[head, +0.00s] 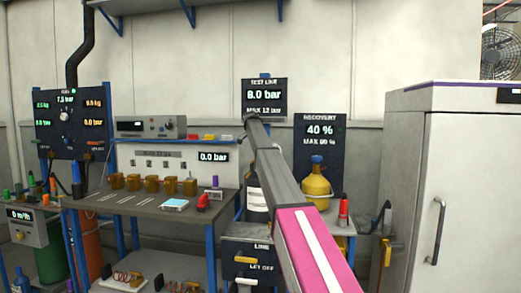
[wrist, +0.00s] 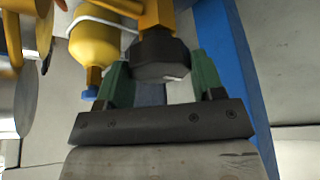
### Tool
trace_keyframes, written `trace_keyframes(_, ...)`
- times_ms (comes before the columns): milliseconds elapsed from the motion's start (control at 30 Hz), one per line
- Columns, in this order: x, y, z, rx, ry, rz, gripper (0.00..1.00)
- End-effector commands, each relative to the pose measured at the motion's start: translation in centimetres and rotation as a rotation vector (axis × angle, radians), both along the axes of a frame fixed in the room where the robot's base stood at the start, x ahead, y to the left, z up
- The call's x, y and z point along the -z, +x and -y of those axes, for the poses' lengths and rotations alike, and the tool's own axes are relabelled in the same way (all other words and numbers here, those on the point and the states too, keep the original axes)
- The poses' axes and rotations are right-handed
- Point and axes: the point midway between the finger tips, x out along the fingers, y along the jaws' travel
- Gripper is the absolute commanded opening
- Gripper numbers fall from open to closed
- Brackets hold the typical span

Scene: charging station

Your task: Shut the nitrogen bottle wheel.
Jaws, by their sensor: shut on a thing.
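In the wrist view my gripper (wrist: 161,74) has its green fingers on both sides of a dark, faceted wheel (wrist: 160,58). The fingers are shut on it. The wheel sits on a yellow-brass valve stem (wrist: 157,16). In the head view a dark bottle with a white label (head: 256,201) stands partly behind my arm, below the test line display (head: 264,97), which reads 8.0 bar. My arm hides the bottle's top and the wheel there, and my gripper is not clearly seen. How far the wheel is turned cannot be told.
A yellow recovery cylinder (head: 316,186) stands right of my arm, under a panel reading 40 %. It seems to show close by in the wrist view (wrist: 94,44). A workbench (head: 150,203) with brass fittings is at left. A white cabinet (head: 462,190) stands at right.

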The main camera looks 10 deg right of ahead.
Motion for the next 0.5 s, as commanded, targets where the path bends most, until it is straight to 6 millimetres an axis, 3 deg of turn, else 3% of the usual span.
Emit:
trace_keyframes(233, 0.00, -0.03, 0.00, 0.003, 0.000, 0.000, 0.38)
trace_keyframes(267, 0.00, -0.03, 0.00, 0.003, 0.000, 0.000, 0.68)
trace_keyframes(300, 0.00, -0.03, 0.00, 0.003, 0.000, 0.000, 0.81)
trace_keyframes(333, 0.00, -0.03, 0.00, 0.003, 0.000, 0.000, 0.87)
trace_keyframes(500, 0.00, -0.02, 0.01, 0.002, -0.001, 0.000, 0.87)
